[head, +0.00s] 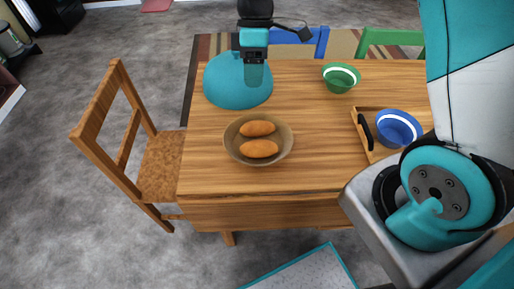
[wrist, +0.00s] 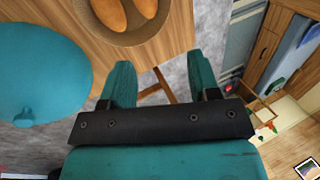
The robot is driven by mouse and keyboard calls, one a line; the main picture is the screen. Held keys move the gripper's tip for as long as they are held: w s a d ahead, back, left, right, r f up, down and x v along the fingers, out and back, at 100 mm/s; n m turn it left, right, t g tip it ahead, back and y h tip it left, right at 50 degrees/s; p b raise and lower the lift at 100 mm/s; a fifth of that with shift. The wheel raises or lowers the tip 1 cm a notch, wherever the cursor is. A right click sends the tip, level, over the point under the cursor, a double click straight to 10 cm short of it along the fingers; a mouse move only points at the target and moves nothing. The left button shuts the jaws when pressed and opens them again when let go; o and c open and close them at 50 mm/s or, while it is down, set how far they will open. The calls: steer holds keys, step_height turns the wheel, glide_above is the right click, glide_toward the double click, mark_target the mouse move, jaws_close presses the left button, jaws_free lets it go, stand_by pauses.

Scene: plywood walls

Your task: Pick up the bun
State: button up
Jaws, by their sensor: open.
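Two orange-brown buns lie side by side in a brown bowl (head: 285,147) on the wooden table, the far bun (head: 257,129) behind the near bun (head: 259,149). In the wrist view the bowl (wrist: 140,35) is cut off by the top edge, with one bun (wrist: 111,15) and part of the other bun (wrist: 147,6) showing. My gripper (head: 257,80) is behind the bowl in the head view, in front of a teal dome-shaped thing. In the wrist view my gripper (wrist: 160,75) has its fingers apart, with nothing between them, and the bowl lies beyond its fingertips.
The teal dome (head: 225,92) with a knob stands behind the bowl. A green bowl (head: 341,78) stands at the back right. A blue bowl (head: 398,128) sits in a wooden tray (head: 365,139) at the right. A wooden chair (head: 125,140) stands at the left.

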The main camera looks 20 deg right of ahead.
steer(key=n+g, duration=0.1)
glide_toward(256, 143)
steer(key=x, duration=0.1)
steer(key=p+x, duration=0.1)
steer(key=x, duration=0.2)
steer(key=shift+s+d+f+p, duration=0.1)
steer(key=shift+d+f+p, duration=0.1)
steer(key=shift+f+p, duration=0.15)
steer(key=shift+p+x, duration=0.75)
steer(key=shift+x, duration=2.2)
steer(key=shift+w+a, duration=0.1)
steer(key=shift+w, duration=0.15)
steer(key=c, duration=0.6)
